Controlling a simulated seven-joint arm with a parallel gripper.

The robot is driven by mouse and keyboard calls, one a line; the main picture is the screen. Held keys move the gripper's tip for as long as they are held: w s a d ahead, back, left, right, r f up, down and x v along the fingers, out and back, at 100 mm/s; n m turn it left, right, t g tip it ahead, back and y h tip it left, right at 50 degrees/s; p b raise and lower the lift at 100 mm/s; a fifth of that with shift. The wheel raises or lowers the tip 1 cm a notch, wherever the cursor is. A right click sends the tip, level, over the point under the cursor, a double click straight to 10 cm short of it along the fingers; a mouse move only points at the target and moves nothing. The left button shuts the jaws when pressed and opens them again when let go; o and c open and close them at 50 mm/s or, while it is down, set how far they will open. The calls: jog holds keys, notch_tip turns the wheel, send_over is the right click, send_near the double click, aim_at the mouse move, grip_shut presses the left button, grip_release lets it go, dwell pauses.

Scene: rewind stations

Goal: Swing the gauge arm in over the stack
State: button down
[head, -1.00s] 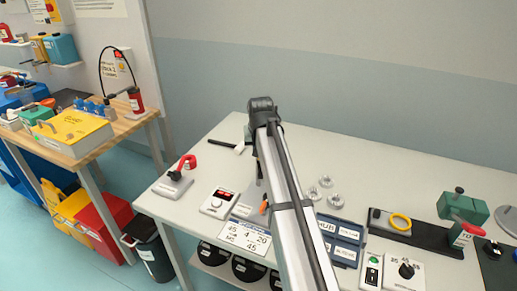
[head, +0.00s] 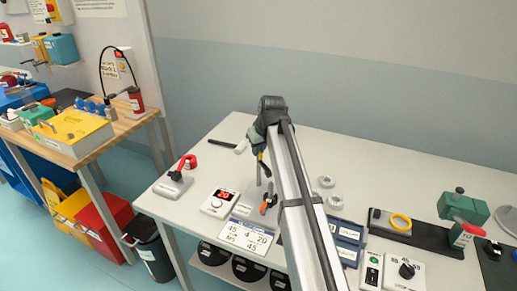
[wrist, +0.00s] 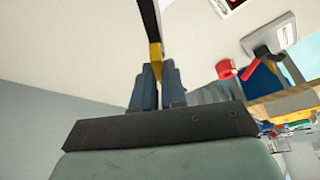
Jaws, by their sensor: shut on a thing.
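My gripper (head: 262,148) is over the left part of the bench, with my forearm crossing the view in front of it. In the wrist view its two dark fingers (wrist: 157,85) are shut on a yellow piece (wrist: 156,52) at the end of a black bar (wrist: 148,18), which I take to be the gauge arm. In the head view a bit of yellow (head: 261,156) shows just below the gripper. Under it is a grey stand (head: 252,198) with upright posts and an orange-and-black part (head: 268,205). My arm hides part of this stand; I cannot make out the stack clearly.
A red-handled grey device (head: 174,183) is farther left. A black-handled, white-headed tool (head: 240,146) lies behind. Metal rings (head: 335,202) lie right of my arm.

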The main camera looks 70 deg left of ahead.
jog(key=c, duration=1.2)
grip_release()
jog(key=v, duration=1.3)
jog(key=shift+r, duration=0.45)
